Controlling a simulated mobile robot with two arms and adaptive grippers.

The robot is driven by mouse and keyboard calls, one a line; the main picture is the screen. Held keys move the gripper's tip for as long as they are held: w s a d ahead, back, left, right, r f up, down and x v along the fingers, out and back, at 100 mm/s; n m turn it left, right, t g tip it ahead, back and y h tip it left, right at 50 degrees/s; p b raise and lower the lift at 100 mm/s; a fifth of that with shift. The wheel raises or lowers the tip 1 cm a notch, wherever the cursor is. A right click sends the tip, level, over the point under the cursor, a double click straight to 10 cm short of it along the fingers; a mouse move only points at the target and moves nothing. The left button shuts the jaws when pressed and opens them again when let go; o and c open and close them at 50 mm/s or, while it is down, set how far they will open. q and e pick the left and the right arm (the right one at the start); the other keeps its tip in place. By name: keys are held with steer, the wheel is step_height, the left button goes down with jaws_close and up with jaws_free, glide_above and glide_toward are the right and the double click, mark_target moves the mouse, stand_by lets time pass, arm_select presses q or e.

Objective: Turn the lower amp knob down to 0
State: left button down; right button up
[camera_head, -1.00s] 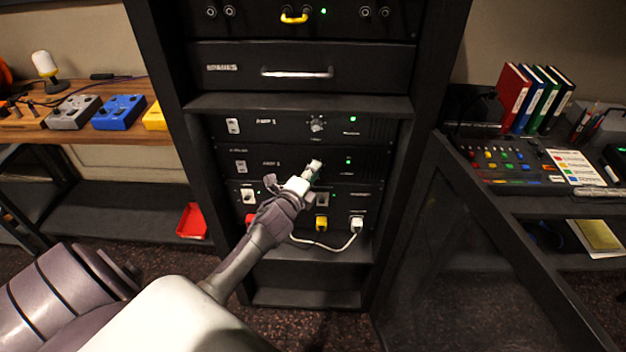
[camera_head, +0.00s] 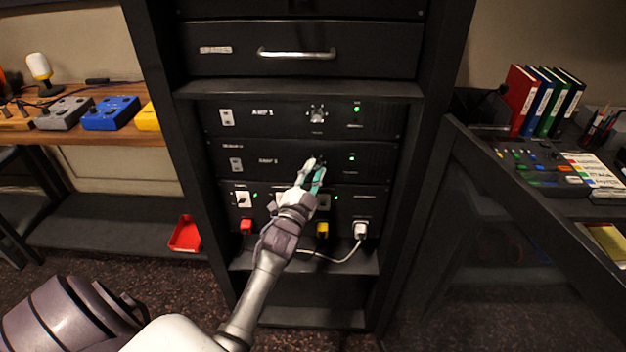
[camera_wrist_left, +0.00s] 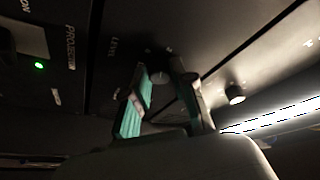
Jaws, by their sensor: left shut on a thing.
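The AMP 2 panel (camera_head: 225,157), the lower amp, sits in the black rack below the AMP 1 panel (camera_head: 225,118). My left gripper (camera_head: 316,166) reaches up to the AMP 2 panel and is shut on the lower amp knob. The lower amp knob (camera_wrist_left: 160,78) shows between the green-padded fingers (camera_wrist_left: 168,92) in the left wrist view; in the head view the fingertips mostly hide it, and its pointer cannot be read. The AMP 1 knob (camera_head: 317,113) is free above, and a round knob (camera_wrist_left: 235,95) shows right of the fingers in the wrist view. My right gripper is not in view.
Below AMP 2, a panel with a white switch (camera_head: 243,199) has red, yellow and white plugs (camera_head: 360,230) and a hanging white cable. A drawer with a handle (camera_head: 296,54) is above. A mixing desk (camera_head: 540,165) stands right, a pedal table (camera_head: 75,140) left.

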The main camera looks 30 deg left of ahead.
arm_select(q)
steer(key=n+y+b, duration=0.1)
steer(key=n, duration=0.1)
steer(key=n+y+b, duration=0.1)
steer(key=n, duration=0.1)
steer(key=shift+f+n+t, duration=0.15)
steer(key=shift+n+t, duration=0.15)
steer(key=shift+n, duration=0.3)
steer(key=c, duration=0.9)
jaws_free()
steer(key=shift+c, duration=0.2)
steer(key=shift+d, duration=0.1)
steer(key=v, duration=1.2)
steer(key=shift+w+d, duration=0.1)
